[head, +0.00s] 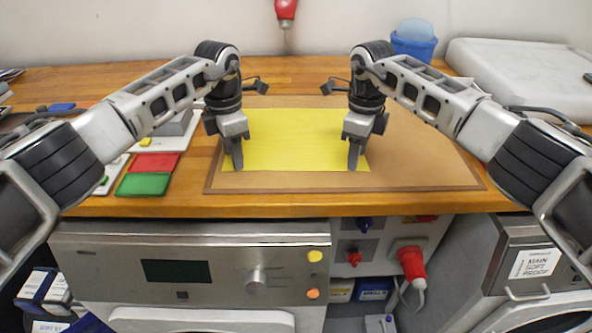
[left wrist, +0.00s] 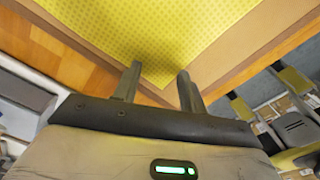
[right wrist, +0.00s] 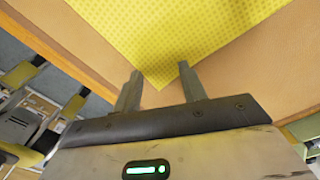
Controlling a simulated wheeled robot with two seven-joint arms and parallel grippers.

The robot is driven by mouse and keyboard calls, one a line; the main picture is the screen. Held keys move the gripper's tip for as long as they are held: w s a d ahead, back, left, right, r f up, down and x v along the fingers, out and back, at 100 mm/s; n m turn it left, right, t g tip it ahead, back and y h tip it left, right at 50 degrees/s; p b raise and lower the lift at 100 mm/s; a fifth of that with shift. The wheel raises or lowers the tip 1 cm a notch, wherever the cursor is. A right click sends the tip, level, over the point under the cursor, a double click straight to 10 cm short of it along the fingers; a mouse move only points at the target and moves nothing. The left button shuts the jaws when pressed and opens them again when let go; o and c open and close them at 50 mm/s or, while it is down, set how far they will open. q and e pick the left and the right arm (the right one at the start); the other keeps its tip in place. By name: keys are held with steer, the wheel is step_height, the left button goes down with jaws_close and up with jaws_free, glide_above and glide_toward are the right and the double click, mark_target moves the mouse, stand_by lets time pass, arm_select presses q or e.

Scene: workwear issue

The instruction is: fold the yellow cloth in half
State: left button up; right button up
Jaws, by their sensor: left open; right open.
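The yellow cloth (head: 290,135) lies flat and spread out on a brown mat (head: 420,160) on the wooden table. My left gripper (head: 235,165) points down at the cloth's near left corner. In the left wrist view its open fingers (left wrist: 157,88) stand on either side of that corner of the cloth (left wrist: 170,40). My right gripper (head: 354,163) points down at the near right corner. In the right wrist view its open fingers (right wrist: 158,88) stand around that corner of the cloth (right wrist: 170,35). Neither gripper holds anything.
Red (head: 155,163) and green (head: 143,184) flat pieces lie left of the mat. A blue tub (head: 414,45) and a pale grey case (head: 520,70) stand at the back right. Appliances (head: 190,265) are below the table's front edge. The mat right of the cloth is clear.

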arm_select(q)
steer(key=shift+f, duration=0.2)
arm_select(e)
steer(key=shift+f, duration=0.15)
arm_select(q)
steer(key=shift+f, duration=0.15)
arm_select(e)
steer(key=shift+f, duration=0.15)
arm_select(q)
jaws_close()
arm_select(e)
jaws_close()
